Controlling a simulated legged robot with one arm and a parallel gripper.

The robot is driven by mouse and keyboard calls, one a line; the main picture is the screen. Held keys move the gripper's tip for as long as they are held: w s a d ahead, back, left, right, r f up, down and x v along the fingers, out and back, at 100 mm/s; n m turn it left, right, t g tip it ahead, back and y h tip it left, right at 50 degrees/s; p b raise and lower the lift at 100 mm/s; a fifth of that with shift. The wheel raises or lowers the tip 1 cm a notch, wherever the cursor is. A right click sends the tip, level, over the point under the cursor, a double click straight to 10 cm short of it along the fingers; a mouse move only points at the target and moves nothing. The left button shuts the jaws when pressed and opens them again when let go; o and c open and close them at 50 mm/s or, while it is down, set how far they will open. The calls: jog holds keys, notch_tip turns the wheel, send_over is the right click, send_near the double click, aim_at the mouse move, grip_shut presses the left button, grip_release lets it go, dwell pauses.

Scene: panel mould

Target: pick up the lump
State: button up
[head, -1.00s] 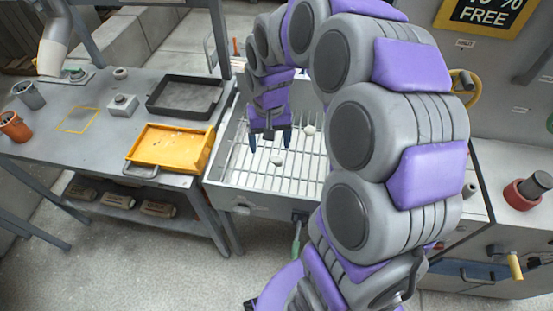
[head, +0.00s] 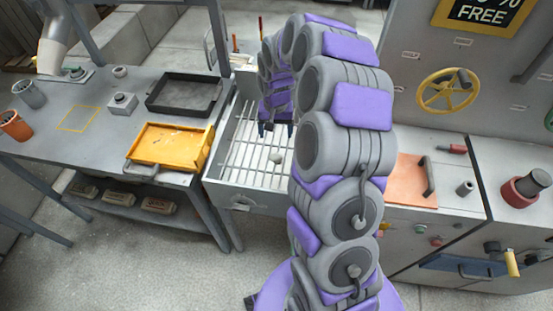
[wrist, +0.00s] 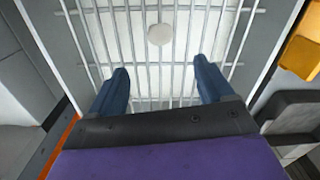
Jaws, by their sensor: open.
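A small pale, rounded lump (head: 276,157) is at the slatted metal grate (head: 243,152) of the bench in the head view. In the wrist view the lump (wrist: 160,34) shows ahead of and between the lines of my fingers, apart from both. My gripper (head: 276,130) is open and empty over the grate, at the far side of the lump. Its two dark blue fingers also show in the wrist view (wrist: 161,68), spread wide. A part of the grate is hidden behind my arm in the head view.
Grey walls edge the grate. A yellow tray (head: 172,143) and a black tray (head: 184,92) sit on the table to the left. A panel with a yellow handwheel (head: 447,91) and an orange plate with a handle (head: 405,187) are on the right.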

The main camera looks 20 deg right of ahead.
jog(key=b, duration=0.1)
send_over(276, 153)
jog(key=a, duration=0.1)
jog(key=f, duration=0.8)
jog(key=shift+s, duration=0.25)
jog(key=f, duration=0.2)
jog(key=f+b, duration=0.2)
jog(key=f, duration=0.1)
jog(key=shift+w+d+f, duration=0.2)
jog(key=shift+d+f, duration=0.1)
jog(key=shift+d, duration=0.1)
jog(key=c, duration=1.1)
jog(key=shift+r, duration=0.15)
